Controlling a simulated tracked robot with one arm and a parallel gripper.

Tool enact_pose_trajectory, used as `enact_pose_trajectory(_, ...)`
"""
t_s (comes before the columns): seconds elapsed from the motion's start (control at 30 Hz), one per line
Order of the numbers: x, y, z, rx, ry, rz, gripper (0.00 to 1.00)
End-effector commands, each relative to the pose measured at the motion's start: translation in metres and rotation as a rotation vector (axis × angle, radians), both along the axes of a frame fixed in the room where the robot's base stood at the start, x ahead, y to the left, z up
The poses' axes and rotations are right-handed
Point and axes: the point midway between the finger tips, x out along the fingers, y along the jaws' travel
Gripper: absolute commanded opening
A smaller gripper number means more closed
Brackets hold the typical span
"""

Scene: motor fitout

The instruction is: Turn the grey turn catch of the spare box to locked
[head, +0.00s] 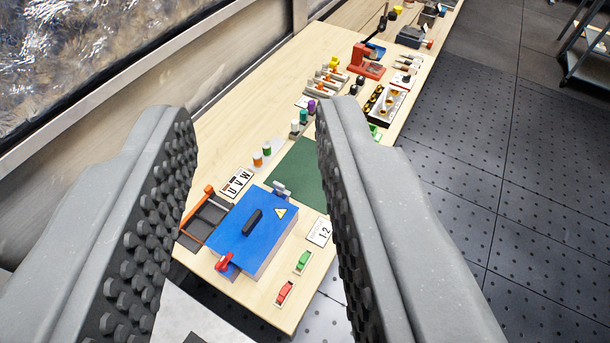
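A box with a blue lid (233,229) stands near the table's close end. A black handle (252,222) and a yellow warning triangle (281,212) are on its lid. A grey turn catch (281,189) is at the lid's far edge, and a red catch (224,261) is at the near edge. The grey catch is too small to tell whether it is locked. My gripper (257,112) is open and empty, well above the table. Its two studded fingers frame the box from left and right and touch nothing there.
An orange-edged tray (206,218) stands left of the box. A label card (320,232), a green switch (303,262) and a red switch (285,293) lie to the right. A green mat (298,170) lies beyond. Several small parts and a red press (368,62) stand farther along.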

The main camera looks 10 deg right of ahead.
Motion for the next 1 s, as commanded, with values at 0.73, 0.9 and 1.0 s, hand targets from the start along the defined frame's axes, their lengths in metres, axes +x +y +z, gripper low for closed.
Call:
enact_pose_trajectory(0.73, 0.108, -0.014, -0.032, -0.1, 0.21, 0.08, 0.32)
enact_pose_trajectory(0.9, 0.154, -0.017, -0.058, -0.145, 0.304, 0.13, 0.32)
enact_pose_trajectory(1.0, 0.179, -0.019, -0.075, -0.17, 0.355, 0.162, 0.32)
